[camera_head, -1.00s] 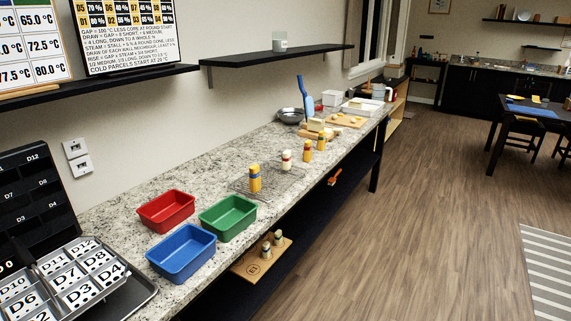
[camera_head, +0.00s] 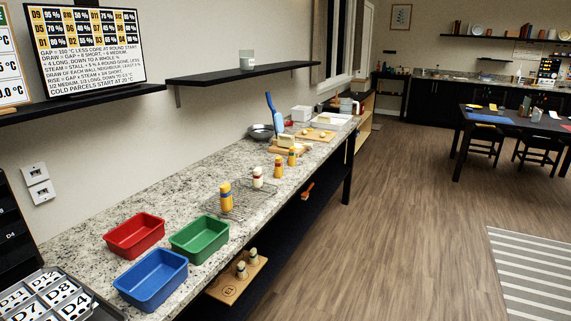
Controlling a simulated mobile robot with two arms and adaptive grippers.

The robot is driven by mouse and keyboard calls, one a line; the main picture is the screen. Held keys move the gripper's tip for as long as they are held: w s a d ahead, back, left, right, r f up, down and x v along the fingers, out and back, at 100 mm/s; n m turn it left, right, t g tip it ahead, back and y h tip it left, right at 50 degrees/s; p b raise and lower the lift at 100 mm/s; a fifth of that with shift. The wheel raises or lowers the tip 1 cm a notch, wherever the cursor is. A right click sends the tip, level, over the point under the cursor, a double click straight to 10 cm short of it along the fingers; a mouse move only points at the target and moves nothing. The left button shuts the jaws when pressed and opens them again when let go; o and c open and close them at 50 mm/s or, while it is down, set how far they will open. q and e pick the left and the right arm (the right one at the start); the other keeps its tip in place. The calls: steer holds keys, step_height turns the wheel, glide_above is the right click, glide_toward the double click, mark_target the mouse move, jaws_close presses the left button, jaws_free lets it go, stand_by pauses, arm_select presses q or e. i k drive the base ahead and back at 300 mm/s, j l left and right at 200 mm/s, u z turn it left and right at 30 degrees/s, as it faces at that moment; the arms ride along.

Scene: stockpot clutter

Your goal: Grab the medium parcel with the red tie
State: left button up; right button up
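Several small upright parcels with coloured ties stand along the counter (camera_head: 190,203). A yellow parcel with a blue tie (camera_head: 226,200) stands on a wire rack (camera_head: 243,206). Behind it is a pale parcel with a red tie (camera_head: 257,178). Farther back stand a yellow parcel with a reddish tie (camera_head: 278,168) and another yellow parcel (camera_head: 292,157) with a tie too small to read. I cannot tell for sure which size each one is. Neither of my grippers is in view.
Red (camera_head: 135,240), green (camera_head: 199,241) and blue (camera_head: 151,286) bins stand on the near counter. A lower board (camera_head: 222,291) holds two small parcels. A steel bowl (camera_head: 260,133) and cutting boards lie farther back. The floor (camera_head: 400,230) at right is clear.

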mark_target(278, 162)
steer(key=u, duration=0.25)
steer(key=i+l+u, duration=0.2)
steer(key=u, duration=0.25)
steer(key=i+l+u, duration=0.15)
steer(key=l+u, duration=0.3)
steer(key=i+l+u, duration=0.1)
steer(key=l+u, duration=0.3)
